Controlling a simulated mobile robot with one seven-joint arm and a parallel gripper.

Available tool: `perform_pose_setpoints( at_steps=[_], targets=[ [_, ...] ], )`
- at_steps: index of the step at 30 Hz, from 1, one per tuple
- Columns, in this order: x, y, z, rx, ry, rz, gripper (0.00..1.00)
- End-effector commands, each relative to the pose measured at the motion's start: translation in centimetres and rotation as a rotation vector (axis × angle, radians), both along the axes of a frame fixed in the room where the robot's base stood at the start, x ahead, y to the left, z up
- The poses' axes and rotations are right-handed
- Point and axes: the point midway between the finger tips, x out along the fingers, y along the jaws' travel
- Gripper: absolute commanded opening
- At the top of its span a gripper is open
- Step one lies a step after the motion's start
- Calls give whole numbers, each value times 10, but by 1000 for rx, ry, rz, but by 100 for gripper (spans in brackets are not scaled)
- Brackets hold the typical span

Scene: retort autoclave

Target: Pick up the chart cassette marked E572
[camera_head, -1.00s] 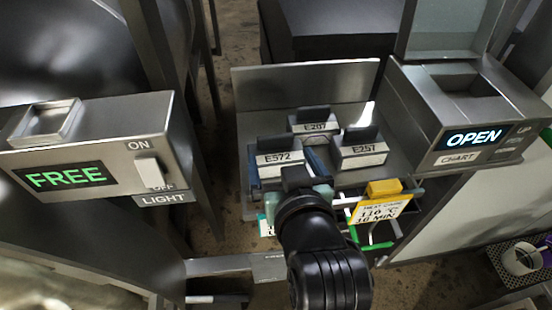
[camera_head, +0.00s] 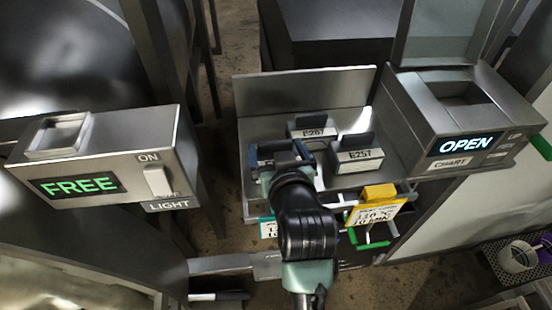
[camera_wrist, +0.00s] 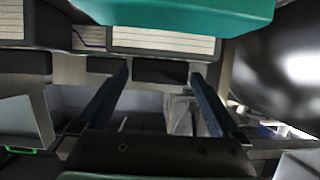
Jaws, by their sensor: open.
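My gripper (camera_head: 280,155) is open over the left front place on the grey shelf, where the cassette marked E572 stood in the earlier view. It hides that cassette's label now. In the wrist view my open fingers (camera_wrist: 160,76) stand apart with a dark block between their tips; I cannot tell whether they touch it. The cassette marked E257 (camera_head: 359,156) stands to the right. A third cassette (camera_head: 312,132), whose label reads like E267 or E287, stands behind. Both have dark handles on top.
A steel box with a lit OPEN display (camera_head: 465,144) and a CHART label stands right. A box with a FREE display (camera_head: 78,186) and a light switch stands left. The shelf has a raised back panel (camera_head: 305,93). A yellow-topped card (camera_head: 377,204) hangs at its front.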

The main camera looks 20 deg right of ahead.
Motion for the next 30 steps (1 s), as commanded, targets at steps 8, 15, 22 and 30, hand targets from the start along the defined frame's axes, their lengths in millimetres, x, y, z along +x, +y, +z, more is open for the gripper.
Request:
perform_pose_setpoints(
  at_steps=[8, 15, 22, 30],
  targets=[
    [0, 0, 0, 0, 1, 0, 64],
    [0, 0, 1, 0, -1, 0, 23],
    [0, 0, 2, 0, -1, 0, 23],
    [1, 0, 43, -3, -9, 0, 23]
  ],
)
